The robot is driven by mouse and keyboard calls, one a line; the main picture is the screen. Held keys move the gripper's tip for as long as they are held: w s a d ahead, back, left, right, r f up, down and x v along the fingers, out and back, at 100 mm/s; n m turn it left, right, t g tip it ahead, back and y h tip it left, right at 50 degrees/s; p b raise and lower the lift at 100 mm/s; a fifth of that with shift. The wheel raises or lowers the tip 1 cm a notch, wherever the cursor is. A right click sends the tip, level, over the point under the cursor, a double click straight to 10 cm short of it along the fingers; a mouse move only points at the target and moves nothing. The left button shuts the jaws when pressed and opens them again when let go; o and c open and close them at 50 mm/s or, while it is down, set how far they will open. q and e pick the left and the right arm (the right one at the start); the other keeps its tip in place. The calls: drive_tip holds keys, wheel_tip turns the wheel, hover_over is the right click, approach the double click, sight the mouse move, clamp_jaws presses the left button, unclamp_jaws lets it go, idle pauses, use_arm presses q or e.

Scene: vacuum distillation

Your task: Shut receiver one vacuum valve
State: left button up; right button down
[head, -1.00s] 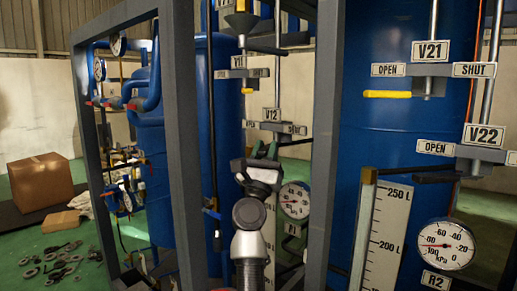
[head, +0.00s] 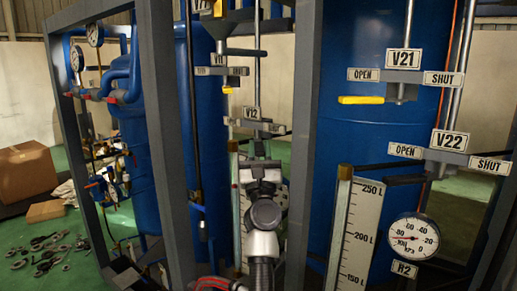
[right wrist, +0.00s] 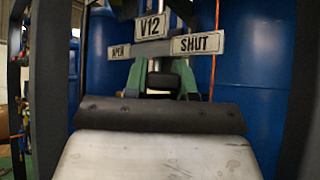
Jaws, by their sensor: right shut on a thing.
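The V12 valve has a white name plate (head: 252,113) in the head view, and its plate (right wrist: 152,26) stands at the top of the right wrist view. Its OPEN plate (right wrist: 119,51) is on the left and its SHUT plate (right wrist: 198,43) on the right. My right gripper (head: 262,163) is just below the V12 plates. In the right wrist view, its green fingers (right wrist: 162,85) are shut on a dark block-like valve handle (right wrist: 161,81), seen nearly end-on below the plates. The exact turn of the handle is hard to tell. My left gripper is not in view.
Grey frame posts (head: 303,130) stand on both sides of my right arm. V21 (head: 403,58), with a yellow handle (head: 361,100), and V22 (head: 450,140) are to the right. A pressure gauge (head: 414,237) sits below them. A cardboard box (head: 27,170) is on the floor at left.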

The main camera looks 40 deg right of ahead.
drive_tip(key=c, duration=0.9)
unclamp_jaws()
drive_tip(key=shift+b+v, duration=2)
drive_tip(key=shift+v, duration=3.35)
